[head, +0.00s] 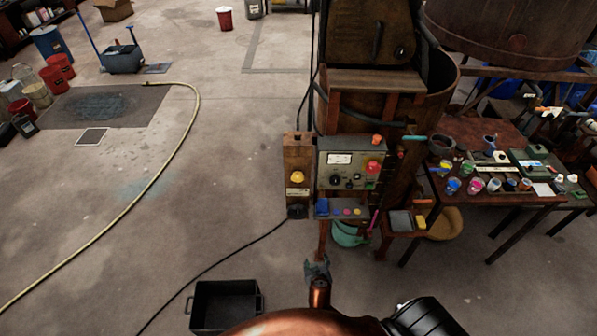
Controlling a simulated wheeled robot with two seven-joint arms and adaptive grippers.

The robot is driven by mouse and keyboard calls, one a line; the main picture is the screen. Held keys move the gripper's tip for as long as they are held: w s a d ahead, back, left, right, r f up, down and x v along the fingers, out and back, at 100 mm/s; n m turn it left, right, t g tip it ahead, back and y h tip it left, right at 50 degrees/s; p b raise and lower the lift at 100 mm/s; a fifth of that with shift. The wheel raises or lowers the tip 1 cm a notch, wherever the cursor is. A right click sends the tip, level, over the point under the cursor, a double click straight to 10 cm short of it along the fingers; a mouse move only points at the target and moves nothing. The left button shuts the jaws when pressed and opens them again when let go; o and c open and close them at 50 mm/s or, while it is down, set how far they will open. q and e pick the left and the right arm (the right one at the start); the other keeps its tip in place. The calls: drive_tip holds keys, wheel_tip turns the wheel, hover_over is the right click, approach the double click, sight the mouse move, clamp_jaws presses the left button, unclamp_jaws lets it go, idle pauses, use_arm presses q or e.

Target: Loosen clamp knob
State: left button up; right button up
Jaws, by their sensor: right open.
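A rust-brown vat (440,85) stands at the upper middle, with a dark lid (365,35) at its top. The lid carries a long handle and a small round dark knob (399,52). A control box (352,163) with a red button and dark dials is in front of the vat. A brown box (298,150) with a yellow knob (297,177) stands beside it. I cannot tell which of these is the clamp knob. My right gripper (318,268) is small in view, open and empty, below the control box and apart from the knobs. My left gripper is not in view.
A table (465,135) with paint cups is at the right. A black bin (225,305) stands on the floor at the lower left, near a black cable (225,262). A yellow hose (150,188) crosses the floor. Open floor lies at the left.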

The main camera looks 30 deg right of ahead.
drive_tip(key=w+r+m+t+h+p, duration=0.1)
drive_tip(key=w+r, duration=0.2)
drive_tip(key=r, duration=0.3)
drive_tip(key=w+a+r+m+t+p, duration=0.1)
drive_tip(key=w+r, duration=0.1)
drive_tip(key=r, duration=0.5)
drive_tip(key=w+r+t+h, duration=0.1)
drive_tip(key=w+r, duration=0.2)
drive_tip(key=r, duration=0.3)
drive_tip(key=m+t+h+p, duration=0.2)
drive_tip(key=m+t+p, duration=0.1)
drive_tip(key=m+t, duration=0.1)
approach(298, 179)
drive_tip(key=w, duration=0.2)
drive_tip(key=p+x, duration=0.1)
drive_tip(key=x, duration=0.2)
drive_tip(key=p+x, duration=0.1)
drive_tip(key=x, duration=0.2)
drive_tip(key=shift+d+r, duration=0.15)
drive_tip(key=shift+d, duration=0.45)
drive_tip(key=shift+w+d+p, duration=0.25)
drive_tip(key=shift+w+p, duration=0.05)
drive_tip(key=shift+w, duration=0.2)
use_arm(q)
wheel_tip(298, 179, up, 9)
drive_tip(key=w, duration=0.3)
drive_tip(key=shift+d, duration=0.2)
use_arm(e)
drive_tip(key=shift+c, duration=0.4)
